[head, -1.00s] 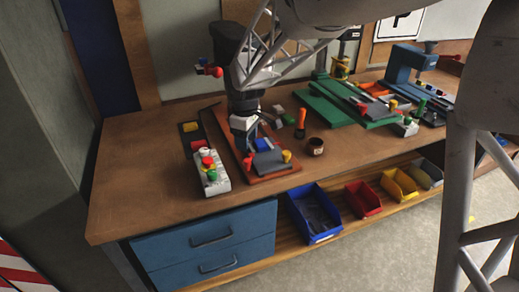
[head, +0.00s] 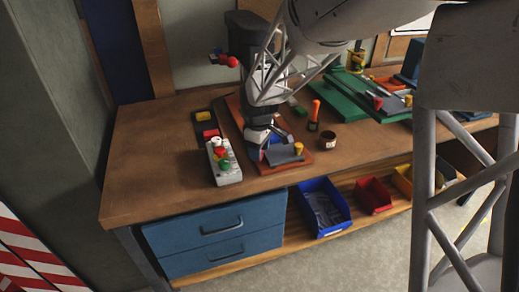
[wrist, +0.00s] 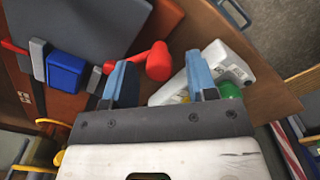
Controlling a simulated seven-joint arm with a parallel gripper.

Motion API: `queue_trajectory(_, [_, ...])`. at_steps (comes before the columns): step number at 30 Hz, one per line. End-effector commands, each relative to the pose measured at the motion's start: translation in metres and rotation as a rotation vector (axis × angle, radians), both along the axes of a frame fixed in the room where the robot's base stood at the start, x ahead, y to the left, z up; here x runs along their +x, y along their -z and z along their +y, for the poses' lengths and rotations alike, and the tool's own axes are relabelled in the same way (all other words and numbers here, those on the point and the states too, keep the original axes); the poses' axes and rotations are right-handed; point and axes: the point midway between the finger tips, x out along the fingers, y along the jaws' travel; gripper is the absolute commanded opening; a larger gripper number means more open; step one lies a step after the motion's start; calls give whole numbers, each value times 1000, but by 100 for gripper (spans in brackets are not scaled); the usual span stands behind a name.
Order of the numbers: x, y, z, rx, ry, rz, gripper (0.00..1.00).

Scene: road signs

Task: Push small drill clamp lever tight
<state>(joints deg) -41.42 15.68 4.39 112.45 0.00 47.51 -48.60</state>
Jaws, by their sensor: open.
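The small drill (head: 250,32) is a dark machine with a red-knobbed handle, standing on an orange-brown base (head: 302,161) on the bench. In the wrist view, a blue block (wrist: 66,71) sits between grey clamp jaws (wrist: 39,60). A red lever with a rounded knob (wrist: 158,61) extends from the clamp side. My gripper (wrist: 160,76) is open and empty, with the knob showing between and just beyond its blue fingertips; I cannot tell whether they touch. In the head view my gripper (head: 261,150) is low over the base, partly hiding the clamp, and the lever is not clear.
A white button box (head: 223,163) stands close to the left of my gripper; it also shows in the wrist view (wrist: 226,63). The bench's left front is clear.

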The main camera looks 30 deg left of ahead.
Motion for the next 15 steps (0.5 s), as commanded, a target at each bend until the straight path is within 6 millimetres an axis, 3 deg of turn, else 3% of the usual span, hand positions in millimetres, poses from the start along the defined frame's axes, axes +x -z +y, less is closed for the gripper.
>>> queue_trajectory(10, [0, 2, 0, 0, 0, 0, 51])
queue_trajectory(15, [0, 2, 0, 0, 0, 0, 25])
